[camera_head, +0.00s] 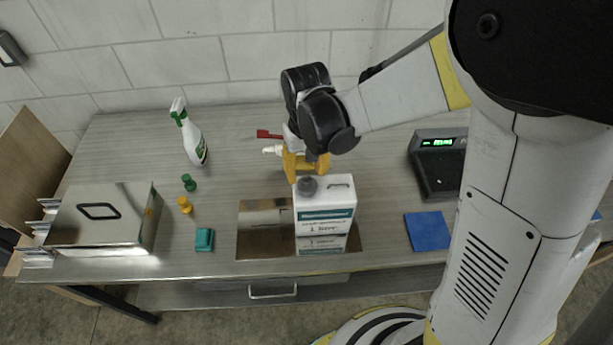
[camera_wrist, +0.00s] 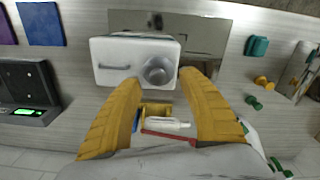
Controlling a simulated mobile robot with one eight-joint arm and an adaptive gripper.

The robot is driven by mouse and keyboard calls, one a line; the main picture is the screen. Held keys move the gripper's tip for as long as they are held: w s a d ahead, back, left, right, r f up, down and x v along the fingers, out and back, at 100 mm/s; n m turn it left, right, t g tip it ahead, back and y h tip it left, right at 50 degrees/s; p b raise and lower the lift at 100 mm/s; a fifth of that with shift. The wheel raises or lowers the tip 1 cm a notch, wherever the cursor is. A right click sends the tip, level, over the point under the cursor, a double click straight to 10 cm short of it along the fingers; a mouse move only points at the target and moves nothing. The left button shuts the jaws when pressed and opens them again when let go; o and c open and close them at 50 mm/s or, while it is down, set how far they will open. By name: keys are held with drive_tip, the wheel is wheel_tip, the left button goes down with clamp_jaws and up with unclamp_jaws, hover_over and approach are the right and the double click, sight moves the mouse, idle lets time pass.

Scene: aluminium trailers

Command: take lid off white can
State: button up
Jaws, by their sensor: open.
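The white can (camera_head: 325,202) stands upright on a shiny metal plate at the front of the table, with a grey round lid (camera_head: 307,185) on its top left. In the wrist view the white can (camera_wrist: 113,62) is seen from above, and its grey lid (camera_wrist: 158,71) is near the corner facing my gripper. My gripper (camera_head: 306,170), with yellow fingers, is just behind the can. In the wrist view my gripper (camera_wrist: 160,82) is open, its fingertips spread to either side close to the lid. I cannot tell whether they touch the can.
A spray bottle (camera_head: 190,132), a metal box (camera_head: 98,218), green and yellow pieces (camera_head: 187,193) and a teal block (camera_head: 204,239) are on the left. A scale (camera_head: 437,160) and blue pad (camera_head: 427,231) are on the right. A yellow holder (camera_wrist: 157,110) with small tools lies behind the can.

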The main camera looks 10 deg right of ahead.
sight(307, 179)
wheel_tip(307, 179, down, 4)
drive_tip(key=shift+w+d, duration=0.1)
drive_tip(key=shift+d, duration=0.05)
clamp_jaws()
drive_tip(key=shift+r, duration=0.15)
